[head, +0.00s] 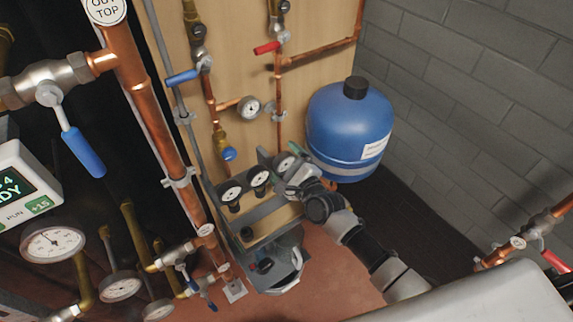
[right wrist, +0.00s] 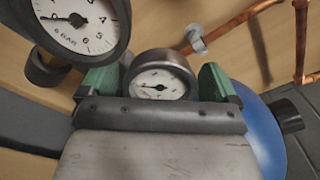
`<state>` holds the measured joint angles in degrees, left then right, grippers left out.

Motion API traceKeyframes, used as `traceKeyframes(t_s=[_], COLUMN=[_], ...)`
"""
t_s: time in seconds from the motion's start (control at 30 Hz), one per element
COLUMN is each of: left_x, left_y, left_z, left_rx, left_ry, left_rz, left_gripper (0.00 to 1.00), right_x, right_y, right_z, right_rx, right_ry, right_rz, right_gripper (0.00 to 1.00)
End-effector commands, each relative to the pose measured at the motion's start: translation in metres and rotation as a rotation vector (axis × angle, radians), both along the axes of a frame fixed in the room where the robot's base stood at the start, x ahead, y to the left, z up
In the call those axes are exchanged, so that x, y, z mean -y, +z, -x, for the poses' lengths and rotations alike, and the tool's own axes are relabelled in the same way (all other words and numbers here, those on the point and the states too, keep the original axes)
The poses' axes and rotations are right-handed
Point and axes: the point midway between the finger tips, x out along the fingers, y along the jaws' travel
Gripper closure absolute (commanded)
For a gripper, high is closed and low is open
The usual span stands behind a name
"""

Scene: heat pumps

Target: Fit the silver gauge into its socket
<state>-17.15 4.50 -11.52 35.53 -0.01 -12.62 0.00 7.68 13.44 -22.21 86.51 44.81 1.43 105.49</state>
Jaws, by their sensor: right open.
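The silver gauge (right wrist: 160,82), with a white dial and grey metal rim, shows upright in the right wrist view. It also shows in the head view (head: 284,162), at the right end of a row of gauges on a stand. My right gripper (right wrist: 155,88) is open, with one green finger on each side of this gauge. I cannot tell whether the fingers touch it. In the head view my right gripper (head: 294,163) is at the stand's back right corner. I cannot make out the gauge's socket for sure. My left gripper is not in view.
Two black-rimmed gauges (head: 230,191) (head: 259,177) stand left of the silver one; the nearer is close to my gripper in the right wrist view (right wrist: 82,22). A blue tank (head: 340,125) stands behind right. Copper pipes (head: 150,95) rise at left.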

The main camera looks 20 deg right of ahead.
Motion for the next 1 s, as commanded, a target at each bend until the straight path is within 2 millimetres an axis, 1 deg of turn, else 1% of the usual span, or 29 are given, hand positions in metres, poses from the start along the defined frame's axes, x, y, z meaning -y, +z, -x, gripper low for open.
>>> traceKeyframes(t_s=[0.07, 0.1, 0.37, 0.4, 0.47, 0.67, 1.0], left_x=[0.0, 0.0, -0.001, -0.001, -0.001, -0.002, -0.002], left_y=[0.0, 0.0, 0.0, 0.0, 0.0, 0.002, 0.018], left_z=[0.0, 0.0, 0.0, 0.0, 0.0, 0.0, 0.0], left_rx=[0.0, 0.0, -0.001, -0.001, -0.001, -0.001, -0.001], left_ry=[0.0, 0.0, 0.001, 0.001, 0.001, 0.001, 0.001], left_rz=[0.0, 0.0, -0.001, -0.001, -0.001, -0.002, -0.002], left_gripper=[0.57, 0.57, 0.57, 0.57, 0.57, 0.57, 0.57], right_x=[0.0, 0.0, 0.0, 0.0, 0.001, 0.001, 0.002], right_y=[0.0, 0.0, 0.0, 0.0, 0.0, 0.002, 0.021], right_z=[0.0, 0.0, 0.0, 0.0, 0.0, 0.0, 0.0], right_rx=[0.0, 0.0, 0.0, 0.0, 0.0, 0.001, 0.003], right_ry=[0.0, 0.0, 0.0, 0.0, -0.001, -0.001, -0.003], right_rz=[0.0, 0.0, 0.0, 0.0, 0.001, 0.002, 0.001], right_gripper=[0.08, 0.1, 0.5, 0.56, 0.64, 0.64, 0.64])
